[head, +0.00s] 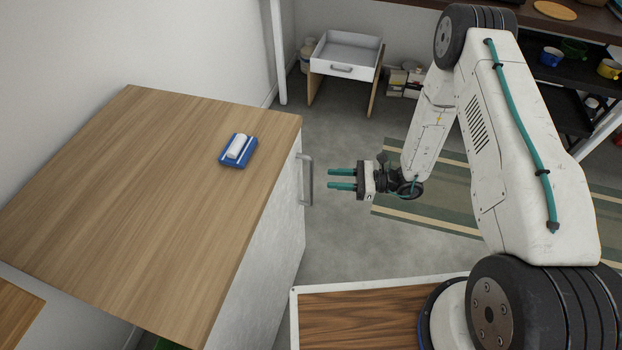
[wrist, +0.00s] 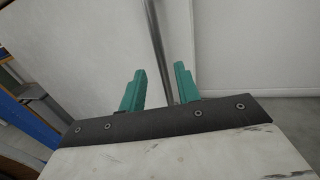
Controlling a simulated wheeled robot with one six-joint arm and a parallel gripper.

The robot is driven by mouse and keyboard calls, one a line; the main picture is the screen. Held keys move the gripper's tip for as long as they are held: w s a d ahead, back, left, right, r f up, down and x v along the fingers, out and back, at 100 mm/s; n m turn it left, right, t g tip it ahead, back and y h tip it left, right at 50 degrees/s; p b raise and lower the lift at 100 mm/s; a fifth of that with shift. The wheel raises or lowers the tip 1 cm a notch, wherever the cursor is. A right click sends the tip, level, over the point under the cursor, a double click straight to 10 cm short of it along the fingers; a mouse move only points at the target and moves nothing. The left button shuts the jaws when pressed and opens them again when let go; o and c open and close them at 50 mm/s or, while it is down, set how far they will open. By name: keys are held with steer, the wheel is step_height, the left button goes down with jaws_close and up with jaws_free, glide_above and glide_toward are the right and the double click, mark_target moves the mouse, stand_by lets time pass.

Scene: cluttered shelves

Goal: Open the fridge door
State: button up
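The fridge is a low cabinet with a wooden top (head: 150,190) and a pale front at the left of the head view. Its door (head: 262,265) looks shut. A grey vertical bar handle (head: 307,180) stands out from the door near its far edge. My gripper (head: 330,179) is open, its two teal fingers pointing left at the handle. In the wrist view the fingers (wrist: 157,85) are apart, and the handle (wrist: 158,45) shows between them, beyond the tips. I cannot tell whether they touch it.
A blue box with a white item (head: 238,150) lies on the wooden top. A small white drawer table (head: 345,58) stands at the back. A striped rug (head: 430,195) lies behind my gripper. Grey floor (head: 345,235) is clear before the door.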

mark_target(311, 179)
steer(key=shift+m+t, duration=0.3)
steer(key=a, duration=0.5)
steer(key=w+a+f, duration=0.1)
steer(key=a, duration=0.1)
steer(key=shift+a, duration=0.3)
jaws_close()
